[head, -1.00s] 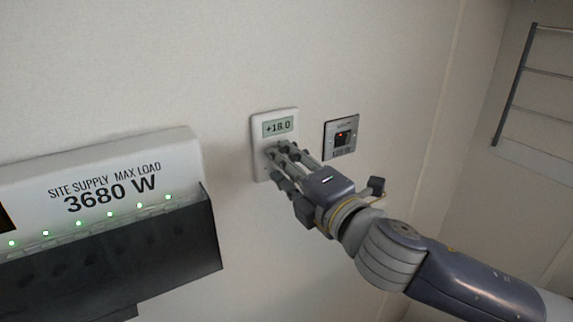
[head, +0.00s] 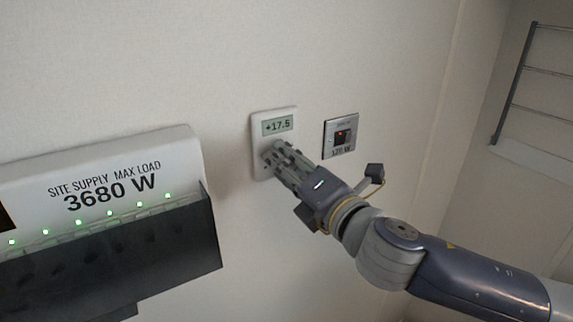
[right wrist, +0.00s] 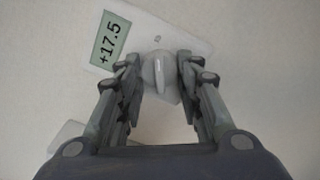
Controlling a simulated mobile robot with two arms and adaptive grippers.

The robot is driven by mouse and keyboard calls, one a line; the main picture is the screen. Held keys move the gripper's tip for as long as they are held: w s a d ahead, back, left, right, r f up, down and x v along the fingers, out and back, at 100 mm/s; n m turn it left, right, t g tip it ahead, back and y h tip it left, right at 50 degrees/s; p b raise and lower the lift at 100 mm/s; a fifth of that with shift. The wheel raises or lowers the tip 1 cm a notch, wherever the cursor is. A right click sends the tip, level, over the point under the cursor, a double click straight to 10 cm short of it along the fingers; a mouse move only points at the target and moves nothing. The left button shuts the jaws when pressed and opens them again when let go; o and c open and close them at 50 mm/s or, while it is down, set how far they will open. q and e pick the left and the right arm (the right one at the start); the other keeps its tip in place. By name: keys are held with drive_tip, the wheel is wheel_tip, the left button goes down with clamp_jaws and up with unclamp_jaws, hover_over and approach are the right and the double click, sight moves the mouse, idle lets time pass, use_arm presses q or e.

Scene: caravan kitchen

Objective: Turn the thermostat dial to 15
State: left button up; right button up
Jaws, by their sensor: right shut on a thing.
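The white thermostat (head: 259,127) is fixed to the wall, and its display (head: 277,125) reads +17.5. The display also shows in the right wrist view (right wrist: 113,40). My right gripper (head: 273,151) is at the lower part of the thermostat and is shut on its dial. In the right wrist view the pale round dial (right wrist: 160,70) sits between the two fingers of the right gripper (right wrist: 160,76). The fingers hide most of the dial in the head view. My left gripper is not in view.
A switch plate (head: 341,136) with a small red light is on the wall just right of the thermostat. A white supply box (head: 110,160) with a dark cover and several green lights is at the left. A wall rack (head: 520,75) is at the far right.

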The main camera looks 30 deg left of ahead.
drive_tip(key=o, duration=1)
drive_tip(key=shift+o, duration=0.2)
drive_tip(key=v, duration=1.2)
drive_tip(key=shift+a, duration=0.1)
